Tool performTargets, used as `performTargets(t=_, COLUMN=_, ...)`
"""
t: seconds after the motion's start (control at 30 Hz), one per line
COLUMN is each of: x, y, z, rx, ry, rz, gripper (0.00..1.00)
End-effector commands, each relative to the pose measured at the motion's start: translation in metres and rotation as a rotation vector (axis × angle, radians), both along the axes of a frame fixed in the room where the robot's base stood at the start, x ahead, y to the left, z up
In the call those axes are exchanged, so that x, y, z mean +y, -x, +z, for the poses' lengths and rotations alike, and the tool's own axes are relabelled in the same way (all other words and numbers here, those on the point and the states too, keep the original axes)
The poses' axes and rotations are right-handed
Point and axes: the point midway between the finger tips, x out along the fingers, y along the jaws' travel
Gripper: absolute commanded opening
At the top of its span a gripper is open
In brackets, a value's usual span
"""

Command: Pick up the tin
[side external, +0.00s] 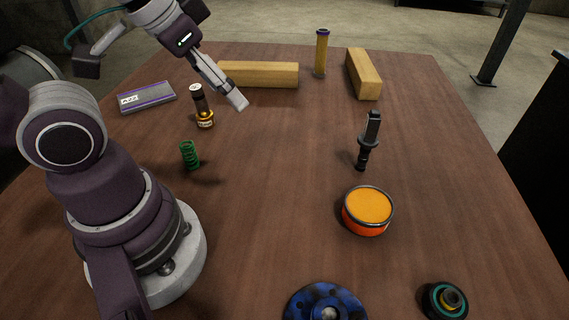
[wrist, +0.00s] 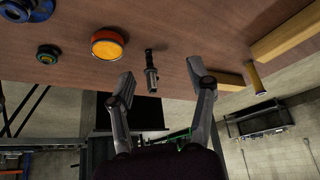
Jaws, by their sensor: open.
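The tin (side external: 368,210) is a round, low orange-red can with a dark rim and an orange-yellow top. It stands on the wooden table right of centre in the side view. In the wrist view the tin (wrist: 108,43) is at the upper left, apart from my fingers. My gripper (side external: 238,102) is raised above the table at the upper left of the side view, well away from the tin. In the wrist view my gripper (wrist: 160,80) shows two spread fingers with nothing held between them.
A black injector-like part (side external: 368,140) stands just behind the tin. A blue disc (side external: 326,303) and a dark ringed part (side external: 445,300) lie in front. A green spring (side external: 190,155), a dark bottle-like part (side external: 202,105) and wooden blocks (side external: 260,75) are farther off. The table's middle is clear.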

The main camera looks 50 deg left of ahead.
Motion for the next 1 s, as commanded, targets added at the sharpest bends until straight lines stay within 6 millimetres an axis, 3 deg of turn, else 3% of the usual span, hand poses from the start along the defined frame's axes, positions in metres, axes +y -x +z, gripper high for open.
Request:
performTargets(t=0.27, x=0.000, y=0.000, z=0.000, rx=0.000, ry=0.000, rz=0.001, gripper=0.56)
performTargets(t=0.6, x=0.000, y=0.000, z=0.000, rx=0.000, ry=0.000, rz=0.001, gripper=1.00)
performTargets(t=0.9, x=0.000, y=0.000, z=0.000, rx=0.000, ry=0.000, rz=0.000, gripper=1.00)
performTargets(t=1.0, x=-0.005, y=-0.011, z=-0.004, rx=0.003, ry=-0.007, rz=-0.046, gripper=1.00)
